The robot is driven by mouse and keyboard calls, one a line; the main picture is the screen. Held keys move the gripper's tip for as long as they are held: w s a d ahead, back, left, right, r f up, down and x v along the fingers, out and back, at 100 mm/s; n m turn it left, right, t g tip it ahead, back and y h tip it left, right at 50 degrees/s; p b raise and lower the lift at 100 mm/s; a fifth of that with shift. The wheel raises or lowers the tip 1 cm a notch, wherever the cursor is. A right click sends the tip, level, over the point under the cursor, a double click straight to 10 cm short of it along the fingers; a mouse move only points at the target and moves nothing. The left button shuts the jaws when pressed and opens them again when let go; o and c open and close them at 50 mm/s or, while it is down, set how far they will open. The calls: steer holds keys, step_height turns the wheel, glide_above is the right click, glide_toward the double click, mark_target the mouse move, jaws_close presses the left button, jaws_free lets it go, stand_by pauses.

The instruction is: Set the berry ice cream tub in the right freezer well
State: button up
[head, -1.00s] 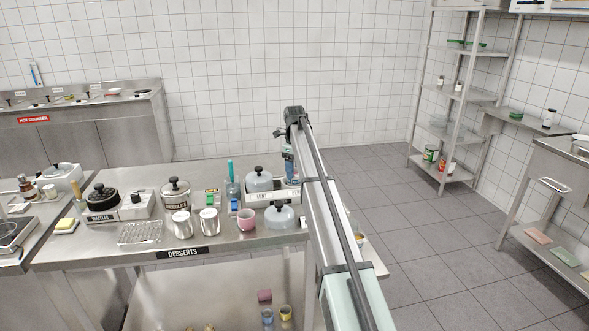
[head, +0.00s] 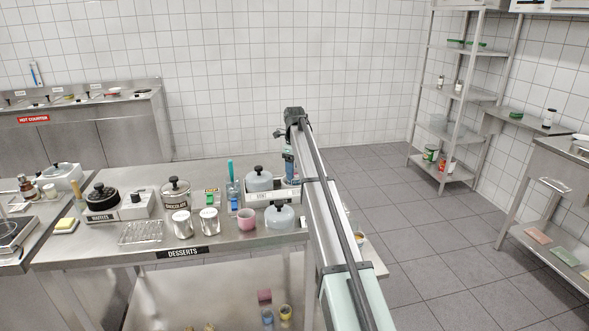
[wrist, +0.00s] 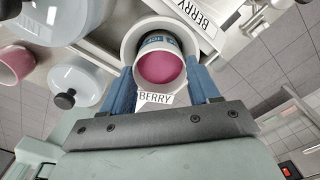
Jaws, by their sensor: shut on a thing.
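My gripper (wrist: 165,95) has its blue fingers closed on both sides of the berry ice cream tub (wrist: 160,66), a round tub with pink contents. In the wrist view a pale round rim, the right freezer well (wrist: 128,45), rings the tub; how deep the tub sits in it I cannot tell. A BERRY label (wrist: 156,98) shows just below the tub. In the head view my gripper (head: 291,172) is over the right end of the white freezer box (head: 262,198), and my arm hides part of this end. The tub cannot be made out there.
A grey domed lid with a black knob (head: 258,179) covers the left side of the box. Another such lid (head: 279,217) lies in front, beside a pink cup (head: 246,219).

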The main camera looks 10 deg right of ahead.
steer(key=shift+f, duration=0.45)
steer(key=o, duration=1.2)
steer(key=shift+r, duration=0.1)
steer(key=shift+r, duration=5.45)
steer(key=shift+d+f, duration=0.1)
